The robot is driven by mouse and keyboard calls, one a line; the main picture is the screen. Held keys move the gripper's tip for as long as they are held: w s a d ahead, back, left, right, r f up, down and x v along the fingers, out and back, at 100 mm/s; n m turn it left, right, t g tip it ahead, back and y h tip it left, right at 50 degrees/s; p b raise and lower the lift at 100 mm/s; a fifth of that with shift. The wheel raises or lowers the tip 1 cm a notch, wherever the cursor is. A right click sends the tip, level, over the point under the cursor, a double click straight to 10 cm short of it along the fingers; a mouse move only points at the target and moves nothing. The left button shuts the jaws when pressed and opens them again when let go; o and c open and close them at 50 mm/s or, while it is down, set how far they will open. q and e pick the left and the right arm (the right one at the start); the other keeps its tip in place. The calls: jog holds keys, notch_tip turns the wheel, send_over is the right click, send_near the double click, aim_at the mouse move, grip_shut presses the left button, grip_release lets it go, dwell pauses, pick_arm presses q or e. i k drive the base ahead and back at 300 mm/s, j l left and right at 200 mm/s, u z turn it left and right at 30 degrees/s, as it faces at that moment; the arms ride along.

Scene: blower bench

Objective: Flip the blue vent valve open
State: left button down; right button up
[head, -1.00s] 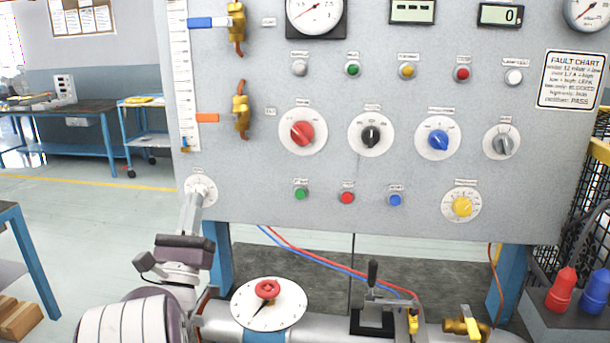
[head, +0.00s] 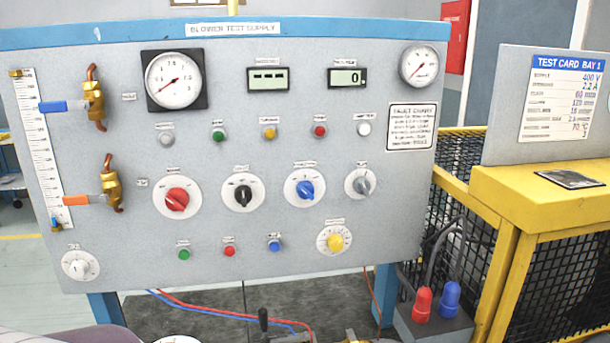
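The blue vent valve is at the upper left of the grey panel in the head view. Its blue lever (head: 66,106) lies about horizontal and points left from an upright brass body (head: 94,106). Below it is a similar brass valve with an orange lever (head: 82,200), also about horizontal. Neither of my grippers is in view. Nothing covers the blue lever.
A white scale strip (head: 38,150) runs behind the lever ends. A pressure gauge (head: 173,81) is right of the blue valve. Knobs and buttons fill the panel (head: 300,245). A yellow guard (head: 545,192) stands at the right.

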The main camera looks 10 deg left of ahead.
aim_at(64, 105)
jog(key=u, duration=1.5)
